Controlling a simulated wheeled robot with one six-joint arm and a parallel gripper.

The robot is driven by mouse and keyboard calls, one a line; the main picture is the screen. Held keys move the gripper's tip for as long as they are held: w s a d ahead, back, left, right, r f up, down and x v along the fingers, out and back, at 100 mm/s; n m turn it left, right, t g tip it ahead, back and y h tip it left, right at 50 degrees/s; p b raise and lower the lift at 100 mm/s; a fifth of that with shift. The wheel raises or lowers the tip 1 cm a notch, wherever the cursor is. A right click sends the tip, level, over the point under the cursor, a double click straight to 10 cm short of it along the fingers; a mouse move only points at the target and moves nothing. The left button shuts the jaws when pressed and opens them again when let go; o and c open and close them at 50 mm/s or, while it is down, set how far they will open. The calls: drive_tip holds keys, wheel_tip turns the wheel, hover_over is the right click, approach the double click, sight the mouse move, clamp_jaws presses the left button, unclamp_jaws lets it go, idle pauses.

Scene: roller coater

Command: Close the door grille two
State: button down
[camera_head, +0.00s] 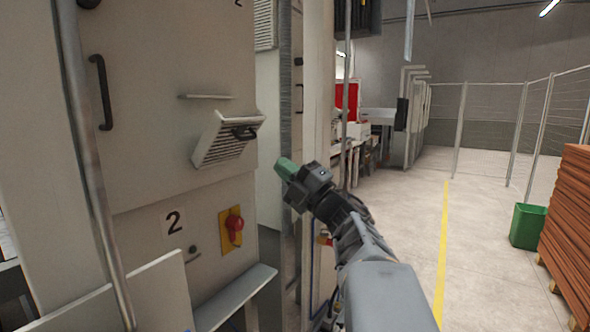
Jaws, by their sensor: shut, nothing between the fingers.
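A small white louvered grille (222,142) sits on the beige machine panel. It stands tilted out from the panel, so it is open, and it has a dark handle (243,133) on its upper right. My gripper (285,168) has green fingertips and is shut and empty. It appears to the right of the grille and a little lower, apart from it in the picture. The exact depth between them is unclear.
A red rotary switch (235,225) on a yellow plate and a slanted ledge (235,295) are below the grille. A metal pole (95,170) stands at left. A green bin (528,227) and brown stacked boards (570,225) are at right. The floor between is clear.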

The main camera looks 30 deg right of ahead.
sight(251, 139)
drive_tip(key=p+x, duration=0.3)
drive_tip(key=x, duration=0.5)
drive_tip(key=shift+w+r, duration=0.1)
drive_tip(key=shift+w, duration=0.05)
drive_tip(key=shift+a, duration=0.1)
